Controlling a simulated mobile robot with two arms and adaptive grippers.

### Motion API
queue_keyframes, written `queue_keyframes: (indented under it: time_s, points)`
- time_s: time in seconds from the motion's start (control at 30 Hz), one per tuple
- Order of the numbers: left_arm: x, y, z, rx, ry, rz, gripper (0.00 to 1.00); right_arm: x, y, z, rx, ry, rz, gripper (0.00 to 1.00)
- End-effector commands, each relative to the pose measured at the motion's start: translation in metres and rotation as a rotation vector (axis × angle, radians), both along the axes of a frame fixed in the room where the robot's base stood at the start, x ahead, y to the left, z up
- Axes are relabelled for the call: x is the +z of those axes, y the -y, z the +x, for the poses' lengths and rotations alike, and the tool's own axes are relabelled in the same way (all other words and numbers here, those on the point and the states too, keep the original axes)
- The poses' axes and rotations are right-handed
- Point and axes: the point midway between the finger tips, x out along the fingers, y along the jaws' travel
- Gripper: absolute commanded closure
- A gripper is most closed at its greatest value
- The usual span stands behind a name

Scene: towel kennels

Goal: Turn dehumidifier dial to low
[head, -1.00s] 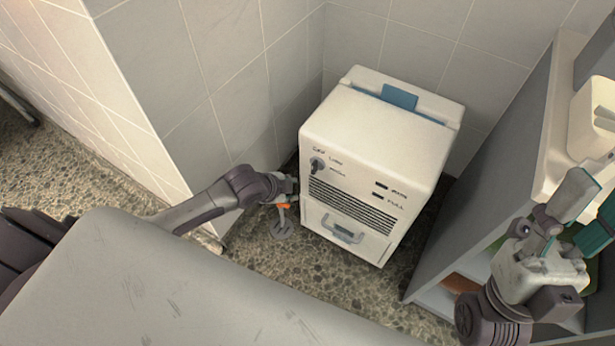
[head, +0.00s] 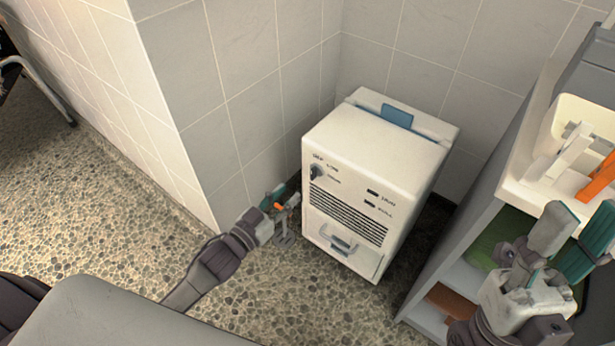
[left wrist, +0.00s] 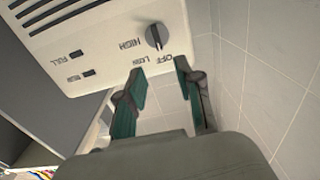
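The white dehumidifier (head: 375,165) stands in the tiled corner, with a dark dial (head: 317,172) at the upper left of its front. In the left wrist view the dial (left wrist: 156,36) appears upside down among the labels HIGH, LOW and OFF. Its pointer seems turned toward the LOW and OFF side; the exact setting is unclear. My left gripper (head: 284,204) is at the unit's left front, below the dial. Its fingers are apart and empty in the left wrist view (left wrist: 160,68), short of the dial. My right gripper (head: 572,238) is open and empty by the shelf.
A grey shelf unit (head: 478,225) stands at the right, with a white bin (head: 545,165) on top and green and brown items inside. A tiled wall corner (head: 185,130) juts out at the left. Pebbled floor (head: 130,240) is open at the left.

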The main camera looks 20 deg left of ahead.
Motion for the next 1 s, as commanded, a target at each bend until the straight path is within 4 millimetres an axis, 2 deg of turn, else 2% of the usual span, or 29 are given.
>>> queue_keyframes:
  time_s: [0.03,0.2,0.4,0.6,0.87,1.0]
  points:
    - [-0.001,0.004,0.013,-0.001,0.008,0.000,0.65,-0.006,0.002,-0.007,0.002,0.041,0.014,0.59]
    - [-0.002,0.017,0.046,-0.001,0.005,0.001,0.65,-0.018,0.001,-0.006,0.002,0.033,0.011,0.59]
    - [-0.002,0.027,0.075,0.000,0.001,0.001,0.65,-0.026,0.001,-0.005,0.002,0.037,0.010,0.59]
    - [0.000,0.031,0.086,-0.001,0.001,0.002,0.65,-0.027,0.001,-0.005,0.001,0.040,0.009,0.59]
    - [0.000,0.031,0.086,0.000,-0.001,0.001,0.65,-0.026,0.001,-0.005,0.001,0.040,0.009,0.59]
    - [0.000,0.031,0.086,0.000,0.000,0.002,0.86,-0.026,0.001,-0.005,0.002,0.040,0.009,0.59]
